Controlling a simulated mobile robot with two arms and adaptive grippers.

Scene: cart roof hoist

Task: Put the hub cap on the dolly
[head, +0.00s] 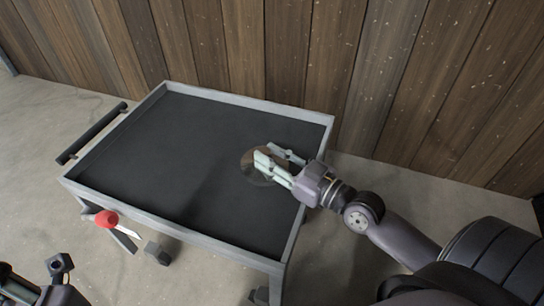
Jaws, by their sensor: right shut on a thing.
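The dolly is a low cart with a black bed and a raised grey rim (230,108), in the middle of the head view. The hub cap (249,163) is a round, shiny, mirror-like disc over the right part of the bed. My right gripper (266,164) reaches in from the right and is shut on the hub cap. Its pale fingers cover part of the disc. I cannot tell whether the disc touches the bed. My left gripper's fingers do not show.
A dark handle bar (92,133) sticks out at the cart's left. A wooden plank wall (300,50) stands behind. Most of the bed is bare.

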